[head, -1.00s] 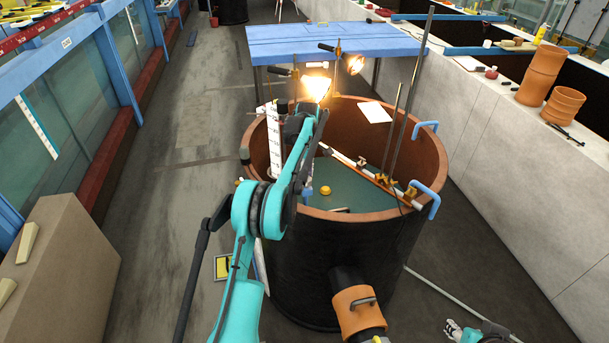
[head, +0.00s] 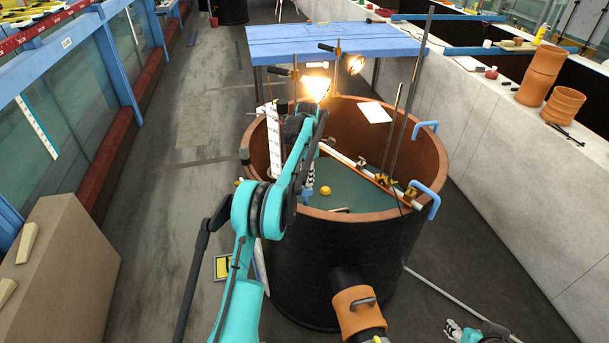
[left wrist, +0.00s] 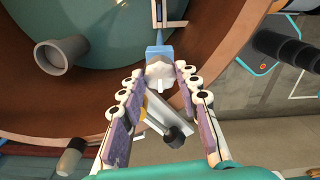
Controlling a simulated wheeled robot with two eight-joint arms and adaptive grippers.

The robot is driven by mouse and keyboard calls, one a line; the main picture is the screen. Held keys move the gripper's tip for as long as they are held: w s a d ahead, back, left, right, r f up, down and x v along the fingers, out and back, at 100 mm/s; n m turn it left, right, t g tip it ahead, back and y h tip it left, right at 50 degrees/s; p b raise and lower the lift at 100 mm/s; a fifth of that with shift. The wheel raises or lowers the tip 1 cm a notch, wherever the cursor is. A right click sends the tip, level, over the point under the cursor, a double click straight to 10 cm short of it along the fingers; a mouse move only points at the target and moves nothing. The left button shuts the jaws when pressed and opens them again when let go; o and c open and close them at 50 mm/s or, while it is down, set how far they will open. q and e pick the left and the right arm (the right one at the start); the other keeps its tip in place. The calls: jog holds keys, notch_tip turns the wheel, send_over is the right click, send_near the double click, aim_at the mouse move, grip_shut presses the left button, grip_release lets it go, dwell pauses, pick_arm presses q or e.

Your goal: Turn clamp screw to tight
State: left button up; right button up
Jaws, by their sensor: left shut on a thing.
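In the left wrist view, a pale faceted screw head (left wrist: 159,76) sits at the end of a blue clamp block (left wrist: 158,51), by the tank's brown rim. It appears to be the clamp screw. My left gripper (left wrist: 159,72) is shut on it, with one purple-padded finger on each side. A grey metal bar with a black knob (left wrist: 178,136) lies nearer, between the fingers. In the head view my left arm hides most of the clamp. My right gripper (head: 453,329) shows only partly at the bottom edge; its opening is unclear.
The round brown-rimmed tank (head: 398,205) stands in front of me. A slanted rail (head: 350,163) with upright rods crosses it. Lit lamps (head: 316,87) hang close to my left wrist. A blue table (head: 330,42) stands behind. Floor to the left is mostly clear.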

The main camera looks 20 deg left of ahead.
aim_at(305, 178)
pick_arm(q)
jog(key=shift+o, duration=0.2)
jog(key=shift+a, duration=0.2)
jog(key=o, duration=1.1)
jog(key=shift+s+a, duration=0.1)
jog(key=shift+d+r, duration=0.2)
jog(key=shift+r, duration=0.05)
jog(key=r, duration=1.1)
jog(key=shift+a+r, duration=0.25)
jog(key=shift+r, duration=0.1)
